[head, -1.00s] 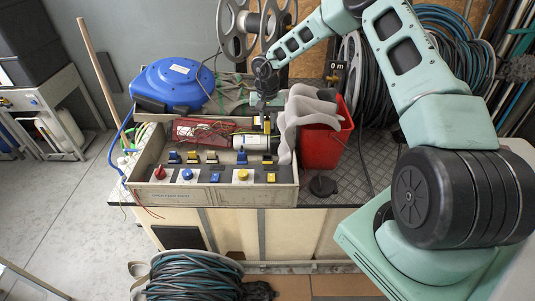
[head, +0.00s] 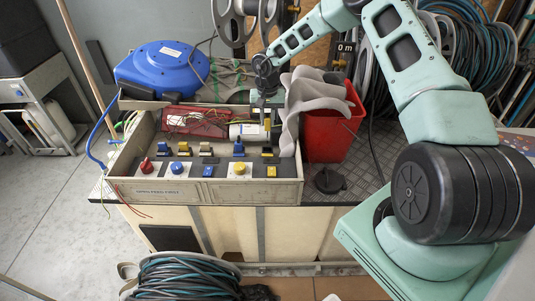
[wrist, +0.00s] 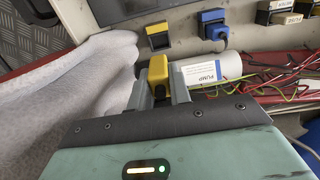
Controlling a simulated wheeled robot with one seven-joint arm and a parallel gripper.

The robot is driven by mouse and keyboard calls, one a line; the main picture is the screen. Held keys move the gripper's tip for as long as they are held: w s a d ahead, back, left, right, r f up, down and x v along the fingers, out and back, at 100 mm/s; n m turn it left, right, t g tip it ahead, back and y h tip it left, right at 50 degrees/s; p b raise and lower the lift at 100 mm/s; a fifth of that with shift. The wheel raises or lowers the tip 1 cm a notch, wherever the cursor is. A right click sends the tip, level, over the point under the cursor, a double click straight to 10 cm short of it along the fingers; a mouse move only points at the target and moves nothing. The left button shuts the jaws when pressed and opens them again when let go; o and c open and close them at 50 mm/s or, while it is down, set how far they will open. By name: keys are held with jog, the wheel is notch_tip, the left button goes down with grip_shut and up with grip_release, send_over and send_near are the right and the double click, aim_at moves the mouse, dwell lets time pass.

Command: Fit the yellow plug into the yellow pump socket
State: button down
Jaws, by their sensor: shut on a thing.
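My gripper (wrist: 158,92) is shut on the yellow plug (wrist: 158,70), whose end shows between the two fingers in the wrist view. In the head view my gripper (head: 265,117) hangs over the open control box (head: 150,193), near its right end. A yellow socket (wrist: 158,37) on a dark mount lies just beyond the plug in the wrist view, with a visible gap between them. It also shows in the head view (head: 267,155). A white cylinder labelled PUMP (wrist: 210,70) lies beside the gripper. The plug's far end is hidden.
Grey draped cloth (head: 312,93) hangs over a red bin (head: 335,130), close to the gripper. A blue plug (wrist: 213,25) stands beside the yellow socket. A blue hose reel (head: 160,68) stands behind left.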

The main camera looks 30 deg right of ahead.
notch_tip(320, 180, down, 10)
jog(key=shift+r+p, duration=0.2)
jog(key=shift+p, duration=0.75)
jog(key=shift+f, duration=0.2)
jog(key=c, duration=1.3)
grip_release()
jog(key=shift+r, duration=0.15)
